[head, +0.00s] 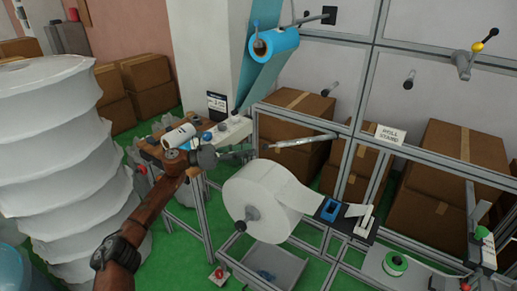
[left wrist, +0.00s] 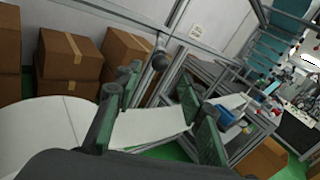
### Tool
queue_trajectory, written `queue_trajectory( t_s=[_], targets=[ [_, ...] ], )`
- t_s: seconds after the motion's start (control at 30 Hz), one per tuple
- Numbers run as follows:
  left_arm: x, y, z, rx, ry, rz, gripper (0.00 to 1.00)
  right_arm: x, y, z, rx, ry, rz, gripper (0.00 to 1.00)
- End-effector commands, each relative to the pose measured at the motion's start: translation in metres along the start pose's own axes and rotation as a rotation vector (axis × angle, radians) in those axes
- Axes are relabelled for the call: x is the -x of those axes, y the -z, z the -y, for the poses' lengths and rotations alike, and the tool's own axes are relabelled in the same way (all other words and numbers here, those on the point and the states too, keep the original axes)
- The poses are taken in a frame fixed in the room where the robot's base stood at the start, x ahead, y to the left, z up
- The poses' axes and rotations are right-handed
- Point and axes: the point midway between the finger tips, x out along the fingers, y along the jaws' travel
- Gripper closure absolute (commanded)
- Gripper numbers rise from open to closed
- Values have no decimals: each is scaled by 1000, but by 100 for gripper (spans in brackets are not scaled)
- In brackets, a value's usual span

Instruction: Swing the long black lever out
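My left gripper (head: 242,152) reaches in from the left above the white roll, its fingers pointing right toward a long, thin bar (head: 305,140) that slants from the frame. The bar looks grey-dark, and I cannot tell for sure whether it is the lever. In the left wrist view the fingers of my left gripper (left wrist: 158,118) are spread wide. A dark round knob (left wrist: 159,61) on a rod shows beyond them, apart from both fingers. A white sheet-like surface lies behind the gap. My right gripper is not in view.
A large white roll (head: 262,200) sits on the frame just below my left gripper. A blue roll (head: 275,43) hangs above. A wooden bench (head: 165,155) with small items is beside my left arm. Cardboard boxes (head: 300,110) stand behind the metal frame.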

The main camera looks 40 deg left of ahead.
Motion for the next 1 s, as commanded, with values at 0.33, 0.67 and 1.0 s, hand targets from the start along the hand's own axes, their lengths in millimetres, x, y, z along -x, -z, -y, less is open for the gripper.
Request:
queue_trajectory(
  t_s=[0.33,0.67,1.0],
  targets=[
    [18,0,0,-1,-1,0,64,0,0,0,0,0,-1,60],
    [7,26,-2,83,-29,21,77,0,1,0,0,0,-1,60],
    [-2,231,0,881,-386,261,100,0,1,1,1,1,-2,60]
  ],
)
